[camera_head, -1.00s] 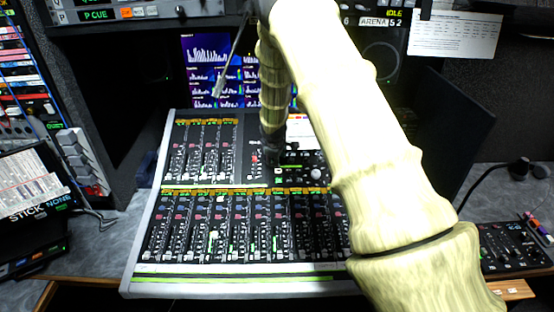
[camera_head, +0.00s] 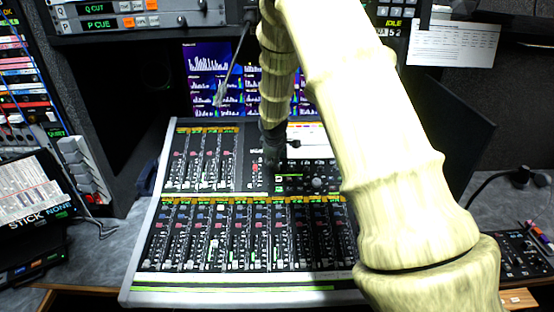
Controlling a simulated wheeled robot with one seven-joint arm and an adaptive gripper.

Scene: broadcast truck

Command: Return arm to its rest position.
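My arm rises from the bottom right of the head view, with pale, bamboo-like links, and bends over at the top. Its far part hangs down in front of the screen. My gripper (camera_head: 272,158) is at the lower end of that part, dark and small, over the upper middle of the mixing console (camera_head: 140,262). I cannot make out its fingers, whether it is open or shut, or whether it touches the console. The arm hides part of the console's right side.
Behind the console a screen (camera_head: 207,62) shows blue graphs. A dark panel (camera_head: 455,125) stands at the right. A small control box (camera_head: 522,255) and pens lie at the right. Grey desk shows at both sides.

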